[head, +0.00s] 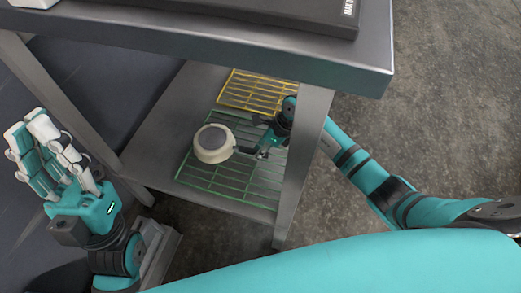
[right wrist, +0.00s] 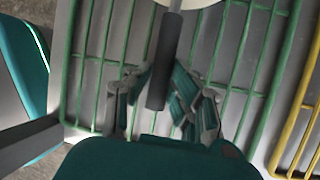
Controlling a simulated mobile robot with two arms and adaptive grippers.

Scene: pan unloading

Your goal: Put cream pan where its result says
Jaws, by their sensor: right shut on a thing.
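The cream pan (head: 211,146) has a round cream body with a grey inside, and its dark handle points right. It is over the left part of the green rack (head: 239,190) on the lower shelf; I cannot tell whether it touches the rack. My right gripper (head: 261,149) is shut on the handle. In the right wrist view the dark handle (right wrist: 166,70) runs between the fingers of the right gripper (right wrist: 157,95), with a sliver of the pan body at the top edge. My left gripper (head: 40,135) is open and empty, left of the table.
A yellow rack (head: 252,91) lies behind the green one on the grey lower shelf (head: 170,125). The metal table top (head: 230,50) overhangs the shelf, and a table leg (head: 302,160) stands by my right arm. A dark flat device (head: 270,10) sits on top.

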